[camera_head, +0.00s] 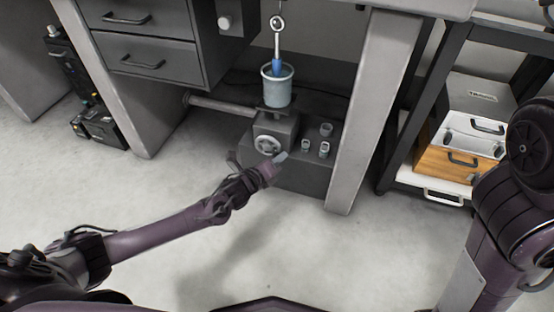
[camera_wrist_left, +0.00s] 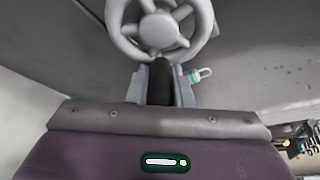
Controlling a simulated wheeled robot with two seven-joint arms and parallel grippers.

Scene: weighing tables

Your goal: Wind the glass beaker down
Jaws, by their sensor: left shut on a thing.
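The glass beaker (camera_head: 277,90) stands upright on a small dark platform (camera_head: 274,110) above a grey stand block. A blue weight (camera_head: 276,67) hangs from a ring and hook into the beaker's mouth. A pale handwheel (camera_head: 267,145) is on the front of the block; it fills the top of the left wrist view (camera_wrist_left: 161,28). My left gripper (camera_head: 279,158) is at the wheel's lower right. In the wrist view its fingers (camera_wrist_left: 160,82) are shut on a dark handle (camera_wrist_left: 160,80) at the wheel's rim. My right gripper is out of view.
Small glass vessels (camera_head: 324,149) stand on the grey base right of the wheel. A pale desk leg (camera_head: 375,110) rises right of them. Drawers (camera_head: 150,55) hang at the left. A shelf with boxes (camera_head: 460,150) is at the right. The near floor is clear.

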